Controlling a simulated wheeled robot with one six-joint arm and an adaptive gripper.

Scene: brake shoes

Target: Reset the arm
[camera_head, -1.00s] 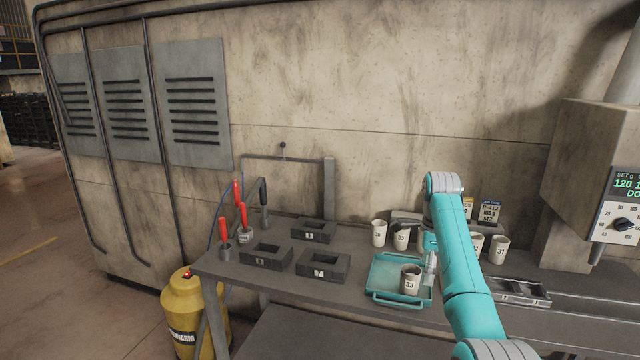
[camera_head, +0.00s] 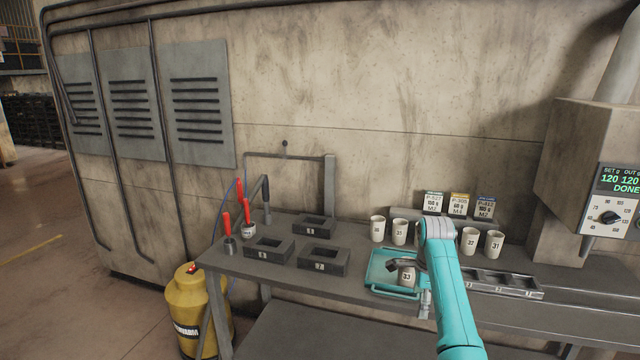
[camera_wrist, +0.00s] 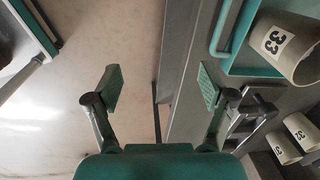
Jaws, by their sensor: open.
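My gripper (camera_wrist: 160,88) is open and empty in the wrist view, with its two fingers spread apart. Beyond them are a pale surface and the dark table edge. In the head view my teal arm (camera_head: 445,280) bends down in front of the tray's right side, and the fingers are hard to make out. A white cup marked 33 (camera_head: 407,277) stands in the teal tray (camera_head: 396,293). The same cup shows at the upper right of the wrist view (camera_wrist: 283,45), to the right of the gripper and apart from it.
More white cups stand behind the tray, including 31 (camera_head: 494,244). Black blocks with square openings (camera_head: 323,257) and red-handled tools (camera_head: 227,222) are on the left of the table (camera_head: 225,262). A slotted holder (camera_head: 505,284) lies right. A machine display (camera_head: 620,183) reads DONE.

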